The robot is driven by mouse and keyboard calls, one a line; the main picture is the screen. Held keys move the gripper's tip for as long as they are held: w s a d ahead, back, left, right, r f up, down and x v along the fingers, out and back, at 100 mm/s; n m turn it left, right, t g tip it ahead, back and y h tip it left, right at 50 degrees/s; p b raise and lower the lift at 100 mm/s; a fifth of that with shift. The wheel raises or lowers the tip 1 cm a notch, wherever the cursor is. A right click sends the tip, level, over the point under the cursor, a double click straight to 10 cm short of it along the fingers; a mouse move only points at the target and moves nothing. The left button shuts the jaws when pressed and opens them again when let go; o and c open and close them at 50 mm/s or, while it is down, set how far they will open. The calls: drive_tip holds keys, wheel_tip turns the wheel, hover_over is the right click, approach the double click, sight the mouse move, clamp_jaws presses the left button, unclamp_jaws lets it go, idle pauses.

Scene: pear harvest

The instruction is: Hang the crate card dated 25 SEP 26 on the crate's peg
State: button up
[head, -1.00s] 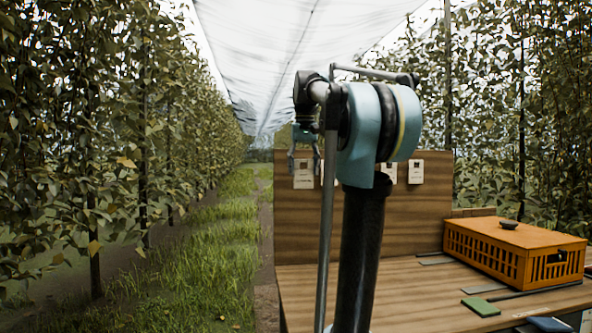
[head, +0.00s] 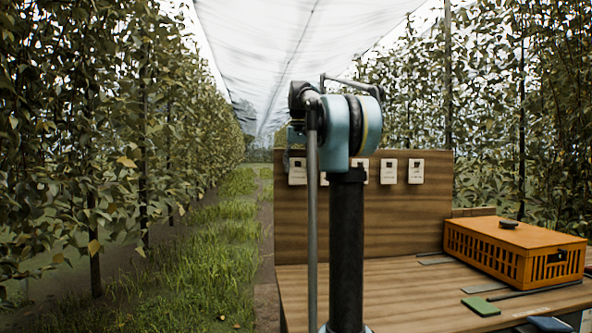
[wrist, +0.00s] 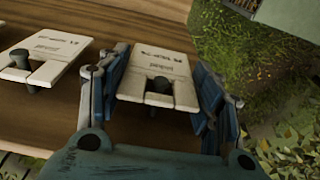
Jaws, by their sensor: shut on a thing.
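My gripper (wrist: 160,72) is shut on a white card (wrist: 152,58) in the wrist view, with one blue finger at each side edge. A dark peg shows in this card's notch, and the card appears to be still at the board. Its print is too blurred to read a date. Another white card (wrist: 42,52) hangs on its own peg to the left. In the head view several white cards (head: 415,171) hang in a row on the wooden board (head: 400,205); my arm covers part of the row and most of the gripper. The orange crate (head: 485,257) stands at right, with a dark spot on its end.
A black round object (head: 508,224) sits on the crate's top. A green block (head: 481,307) and a dark blue object (head: 548,324) lie near the bench's front. The bench top (head: 400,290) between board and crate is mostly clear. Grass (head: 215,240) lies left of the bench.

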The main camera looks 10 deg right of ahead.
drive_tip(key=shift+w+f, duration=0.15)
drive_tip(key=shift+w, duration=0.45)
drive_tip(key=shift+f, duration=0.15)
drive_tip(key=o, duration=0.9)
drive_tip(key=shift+c, duration=0.2)
wheel_tip(320, 180, up, 17)
drive_tip(key=s, duration=0.2)
drive_tip(key=shift+a, duration=0.15)
